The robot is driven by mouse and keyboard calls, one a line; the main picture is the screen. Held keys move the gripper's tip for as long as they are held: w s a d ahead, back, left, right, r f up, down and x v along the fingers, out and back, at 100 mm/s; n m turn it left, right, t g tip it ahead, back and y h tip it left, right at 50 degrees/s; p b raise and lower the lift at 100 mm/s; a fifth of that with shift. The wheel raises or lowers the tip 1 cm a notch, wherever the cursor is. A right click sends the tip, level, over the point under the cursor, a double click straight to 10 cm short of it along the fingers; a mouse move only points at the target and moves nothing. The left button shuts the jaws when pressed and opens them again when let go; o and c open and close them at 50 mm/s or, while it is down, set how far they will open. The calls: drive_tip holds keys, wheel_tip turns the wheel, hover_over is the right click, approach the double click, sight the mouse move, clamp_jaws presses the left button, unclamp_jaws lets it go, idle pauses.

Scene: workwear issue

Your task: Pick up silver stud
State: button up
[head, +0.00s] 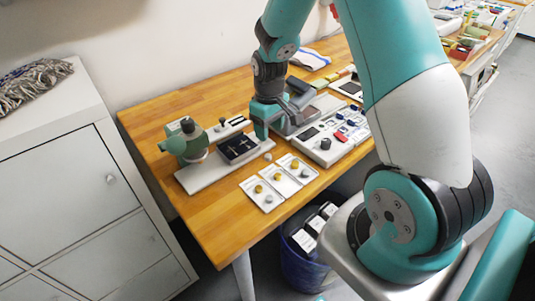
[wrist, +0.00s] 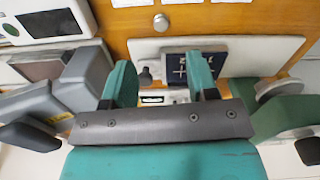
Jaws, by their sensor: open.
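A small round silver stud (head: 267,156) lies loose on the wooden table, between the white base plate and the white cards. It also shows near the top of the wrist view (wrist: 160,22), beyond my fingertips and clear of them. My gripper (head: 262,128) is above the table near the base plate's right end. In the wrist view my gripper (wrist: 160,76) has its two teal fingers spread apart with nothing held between them.
White cards (head: 280,182) with gold and silver round pieces lie in front of the stud. A green device (head: 183,142) and a dark tray (head: 232,154) are on the base plate. A white control box (head: 325,150) stands right. The table's front left is clear.

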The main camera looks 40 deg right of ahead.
sight(268, 155)
drive_tip(key=f+p, duration=0.1)
drive_tip(key=f, duration=0.4)
drive_tip(key=f+p, duration=0.2)
drive_tip(key=f, duration=0.2)
drive_tip(key=shift+w+f, duration=0.2)
drive_tip(key=shift+f, duration=0.15)
drive_tip(key=shift+c, duration=0.2)
clamp_jaws()
